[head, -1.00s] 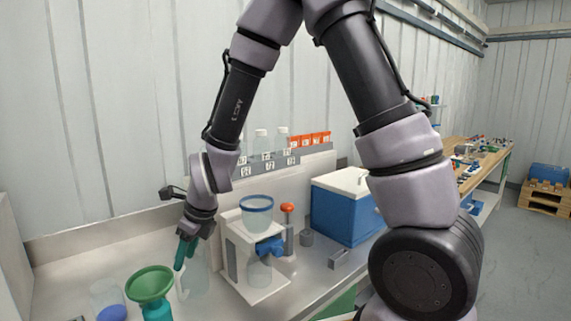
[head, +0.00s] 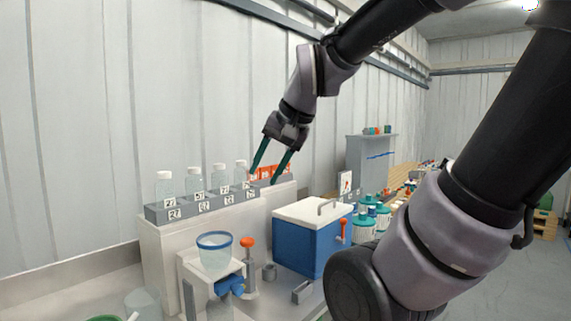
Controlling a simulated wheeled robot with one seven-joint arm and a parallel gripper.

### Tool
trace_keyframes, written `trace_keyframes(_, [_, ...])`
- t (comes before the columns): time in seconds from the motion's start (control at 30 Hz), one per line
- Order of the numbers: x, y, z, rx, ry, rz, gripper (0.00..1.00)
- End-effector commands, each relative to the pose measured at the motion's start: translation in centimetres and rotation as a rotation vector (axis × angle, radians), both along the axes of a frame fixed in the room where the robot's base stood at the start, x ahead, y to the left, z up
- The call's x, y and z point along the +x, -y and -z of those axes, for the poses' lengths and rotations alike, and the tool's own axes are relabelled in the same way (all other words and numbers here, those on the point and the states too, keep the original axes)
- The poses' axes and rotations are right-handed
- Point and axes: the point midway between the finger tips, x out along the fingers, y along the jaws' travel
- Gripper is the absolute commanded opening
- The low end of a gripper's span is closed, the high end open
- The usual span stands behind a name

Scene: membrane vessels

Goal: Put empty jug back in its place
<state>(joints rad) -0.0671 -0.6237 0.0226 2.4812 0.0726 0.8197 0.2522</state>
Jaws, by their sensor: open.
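A translucent jug (head: 143,304) stands at the bottom left on the steel bench, left of the white stand. Its lower part is cut off by the frame edge, and I cannot make out any contents. My gripper (head: 264,178) is open with its two green fingers apart and pointing down. It is well away from the jug, up and to the right, in front of or above the row of orange items on the raised ledge. I cannot tell whether the fingers touch anything there.
Several capped clear bottles (head: 195,181) stand in a grey labelled rack (head: 180,213) on the ledge beside the orange items (head: 274,171). A white stand (head: 197,271) holds a blue-rimmed cup (head: 214,258). A blue cooler (head: 301,245) is right of it. A green funnel (head: 104,318) barely shows.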

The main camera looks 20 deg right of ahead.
Motion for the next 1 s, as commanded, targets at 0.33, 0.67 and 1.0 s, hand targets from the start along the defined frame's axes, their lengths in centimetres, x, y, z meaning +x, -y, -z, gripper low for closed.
trace_keyframes(0.33, [-3.2, 3.0, -1.4, -0.152, 0.072, -0.127, 0.47])
trace_keyframes(0.67, [-3.2, 3.0, -1.4, -0.151, 0.073, -0.127, 0.47])
trace_keyframes(1.0, [-3.2, 3.0, -1.4, -0.151, 0.073, -0.127, 0.47])
